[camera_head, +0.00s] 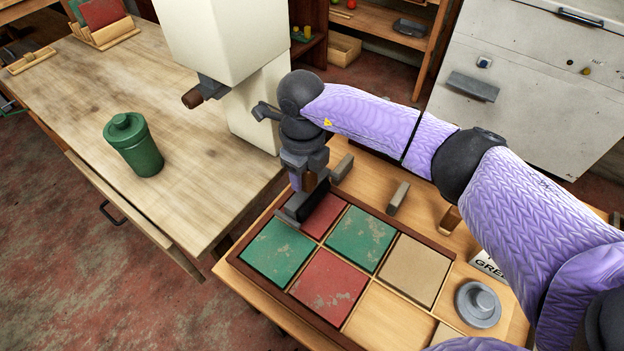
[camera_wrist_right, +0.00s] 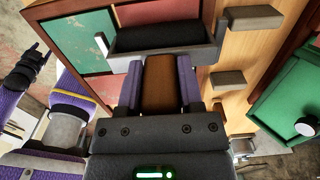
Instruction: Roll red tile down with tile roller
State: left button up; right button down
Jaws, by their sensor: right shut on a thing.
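My right gripper (camera_head: 309,179) is shut on the brown handle of the tile roller (camera_head: 302,206). The handle shows between the purple fingers (camera_wrist_right: 160,85) in the right wrist view, with the black roller (camera_wrist_right: 160,38) in its grey frame beyond. The roller is over the left part of the back red tile (camera_head: 325,217) and partly hides it; I cannot tell whether they touch. A second red tile (camera_head: 328,285) lies nearer in the dark wooden frame (camera_head: 245,243).
Green tiles (camera_head: 278,250) (camera_head: 363,238) and a beige tile (camera_head: 415,268) share the frame. A green canister (camera_head: 134,146) stands on the left table beside a cream machine (camera_head: 225,45).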

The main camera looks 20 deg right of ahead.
jog(key=shift+w+a+f+b, duration=0.25)
jog(key=shift+w+a+b, duration=0.25)
jog(key=shift+w+b, duration=0.1)
jog(key=shift+d+r+p, duration=0.15)
jog(key=shift+r+p, duration=0.05)
jog(key=shift+p, duration=0.1)
jog(key=shift+s+d+p, duration=0.45)
jog(key=shift+s+p, duration=0.3)
jog(key=shift+p, duration=0.15)
jog(key=shift+s+d, duration=0.25)
jog(key=shift+s, duration=0.05)
jog(key=shift+s+d+f+p, duration=0.1)
jog(key=shift+s+f+p, duration=0.1)
jog(key=shift+f+p, duration=0.1)
jog(key=shift+s+d+r+p, duration=0.25)
jog(key=shift+s+d+p, duration=0.25)
jog(key=shift+s+p, duration=0.35)
jog(key=shift+s+d+p, duration=0.35)
jog(key=shift+p, duration=0.2)
jog(key=shift+w+a+f, duration=0.1)
jog(key=shift+f, duration=0.15)
jog(key=shift+w+a+b, duration=0.5)
jog(key=shift+w+b, duration=0.15)
jog(key=shift+b, duration=0.3)
jog(key=shift+w+a, duration=0.25)
jog(key=shift+w, duration=0.05)
jog(key=shift+w+a+r+b, duration=0.1)
jog(key=shift+w+r+b, duration=0.1)
jog(key=shift+b, duration=0.1)
